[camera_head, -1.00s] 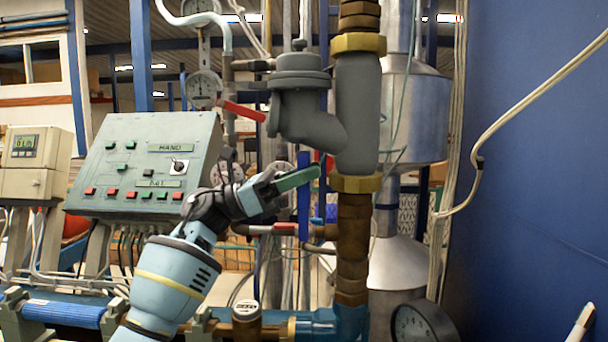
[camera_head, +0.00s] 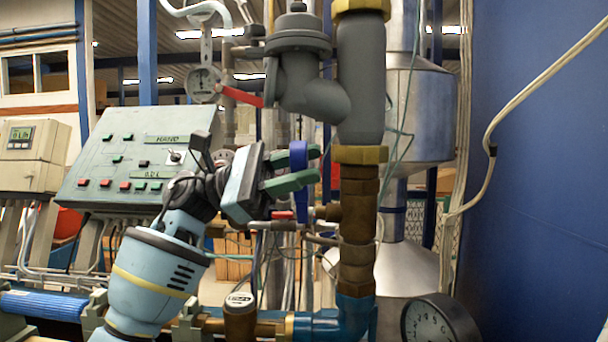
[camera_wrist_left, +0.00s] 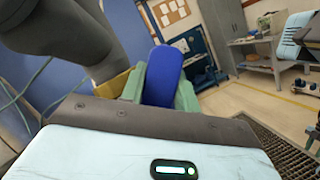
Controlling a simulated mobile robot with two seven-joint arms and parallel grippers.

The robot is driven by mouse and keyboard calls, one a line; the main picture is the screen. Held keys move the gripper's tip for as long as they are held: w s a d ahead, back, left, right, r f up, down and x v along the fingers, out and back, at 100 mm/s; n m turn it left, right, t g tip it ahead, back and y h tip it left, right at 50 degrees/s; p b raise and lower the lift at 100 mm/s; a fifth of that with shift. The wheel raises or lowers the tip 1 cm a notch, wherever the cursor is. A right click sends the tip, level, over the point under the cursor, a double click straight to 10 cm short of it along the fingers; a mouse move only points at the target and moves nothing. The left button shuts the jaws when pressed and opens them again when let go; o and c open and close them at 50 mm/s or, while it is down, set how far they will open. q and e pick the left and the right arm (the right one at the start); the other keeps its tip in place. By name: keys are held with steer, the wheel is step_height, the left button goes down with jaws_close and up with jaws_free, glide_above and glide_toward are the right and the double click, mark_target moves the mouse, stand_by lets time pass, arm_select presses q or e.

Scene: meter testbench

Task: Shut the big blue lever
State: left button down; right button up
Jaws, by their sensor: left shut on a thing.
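The big blue lever (camera_head: 299,180) stands roughly upright just left of the brown vertical pipe in the head view. In the left wrist view the lever (camera_wrist_left: 163,76) shows as a rounded blue bar held between the two green fingers (camera_wrist_left: 160,92). The gripper is shut on the lever. The lever's pivot is partly hidden by the gripper. My right gripper is not in view.
The grey valve body and brown pipe (camera_head: 358,215) stand close right of the gripper. A smaller red lever (camera_head: 240,96) is above it. A control box (camera_head: 130,160) stands behind on the left. A round gauge (camera_head: 438,320) is low on the right.

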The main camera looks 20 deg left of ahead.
mark_target(299, 193)
arm_select(q)
steer(key=f+m+b, duration=0.1)
steer(key=s+f+m+g, duration=0.1)
steer(key=m, duration=0.1)
steer(key=s+f+m+y+b, duration=0.1)
steer(key=shift+d+m+b, duration=0.3)
steer(key=shift+d+b, duration=0.05)
steer(key=shift+s+d+f+m+g+y+b, duration=0.1)
steer(key=shift+s+f+m+g+y+b, duration=0.2)
steer(key=shift+f+m+b, duration=0.6)
steer(key=shift+s+d+f+m+g+y+b, duration=0.1)
steer(key=shift+s+f+m+y+b, duration=0.15)
steer(key=shift+f+m+y+b, duration=0.6)
steer(key=shift+s+f+m+g+y+b, duration=0.1)
steer(key=shift+s+f+m+g+b, duration=0.2)
steer(key=shift+f+m, duration=1)
steer(key=shift+r+m, duration=0.3)
steer(key=shift+m, duration=0.05)
steer(key=c, duration=1)
jaws_free()
steer(key=shift+c, duration=0.2)
steer(key=a, duration=0.7)
steer(key=shift+w+a, duration=0.4)
steer(key=shift+r, duration=0.1)
